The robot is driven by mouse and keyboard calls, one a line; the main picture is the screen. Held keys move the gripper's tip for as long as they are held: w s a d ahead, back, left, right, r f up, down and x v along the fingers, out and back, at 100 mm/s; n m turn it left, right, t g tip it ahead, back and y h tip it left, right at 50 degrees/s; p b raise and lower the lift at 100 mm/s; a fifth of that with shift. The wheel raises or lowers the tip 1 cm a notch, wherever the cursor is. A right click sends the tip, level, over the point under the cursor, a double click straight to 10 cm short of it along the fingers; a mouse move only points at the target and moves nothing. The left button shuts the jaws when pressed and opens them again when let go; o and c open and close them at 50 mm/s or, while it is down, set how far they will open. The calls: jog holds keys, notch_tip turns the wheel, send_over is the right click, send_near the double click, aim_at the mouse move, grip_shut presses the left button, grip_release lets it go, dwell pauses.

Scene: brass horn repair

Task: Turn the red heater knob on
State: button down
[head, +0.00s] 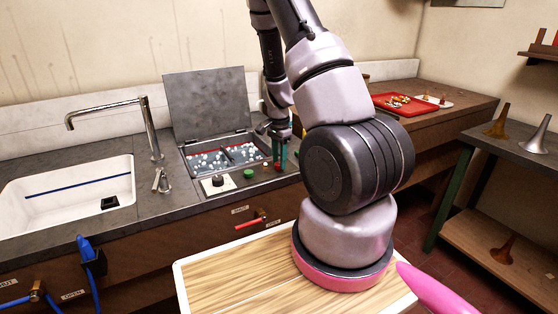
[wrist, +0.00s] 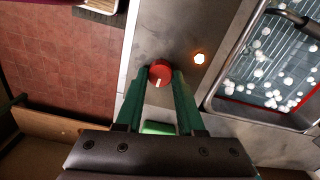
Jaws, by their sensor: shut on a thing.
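The red heater knob (wrist: 160,73) is a round red knob with a white pointer mark, set on the metal counter panel. In the wrist view it sits between the green fingertips of my gripper (wrist: 159,80), which is shut on it. A small lamp (wrist: 199,58) beside the knob glows orange-white. In the head view my gripper (head: 278,158) points down at the front right of the open basin unit (head: 188,170), and the red knob (head: 277,167) shows only partly at the fingertips.
A green button (head: 249,173) and a black knob (head: 218,181) lie left of my gripper. The basin's lid (head: 208,104) stands open behind it. A sink (head: 70,192) with a tall faucet (head: 150,130) is at left. A red tray (head: 405,105) is at back right.

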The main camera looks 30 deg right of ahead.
dwell(0.4)
jog(key=c, duration=0.5)
grip_release()
notch_tip(320, 180, up, 11)
jog(key=shift+f, duration=0.1)
jog(key=s+a+r+n+t+y, duration=0.1)
jog(key=s+a+r+n+t, duration=0.2)
jog(key=r, duration=0.6)
jog(key=s+a+r+n+t+y, duration=0.1)
jog(key=s+a+r+n, duration=0.1)
jog(key=s+a+r, duration=0.5)
jog(key=s+a+r+n+t, duration=0.1)
jog(key=s+r+n, duration=0.1)
jog(key=s+r, duration=0.1)
jog(key=s+a+r+n+t, duration=0.1)
jog(key=s+r+n, duration=0.1)
jog(key=r, duration=0.3)
jog(key=s+a+r+n+t, duration=0.1)
jog(key=s+r+n, duration=0.1)
jog(key=s, duration=0.3)
jog(key=shift+a+r, duration=0.2)
jog(key=shift+r, duration=0.25)
jog(key=shift+a+r, duration=0.2)
jog(key=shift+r, duration=0.25)
